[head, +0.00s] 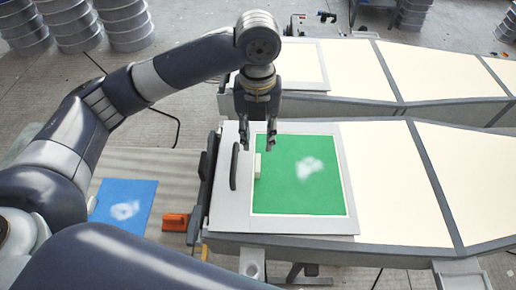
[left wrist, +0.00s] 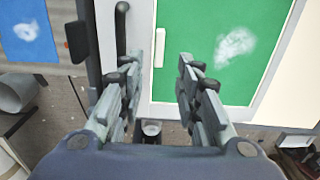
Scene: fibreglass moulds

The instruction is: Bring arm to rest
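My left gripper (head: 259,146) is open and empty, pointing down above the left part of the near mould table. In the left wrist view its two fingers (left wrist: 158,88) are spread wide apart with nothing between them. Below it lies a green sheet (head: 300,195) with a white smudge, set inside a pale frame (head: 232,215). A small pale block (head: 257,165) stands at the green sheet's left edge, close to the fingertips in the head view. It also shows in the left wrist view (left wrist: 160,48). My right gripper is not in view.
A dark handle (head: 234,166) is on the frame's left side. A blue sheet (head: 124,206) with a white smudge lies lower left, near an orange part (head: 175,222). A second mould table (head: 430,75) stands behind. Stacked grey rings (head: 125,22) stand at the back left.

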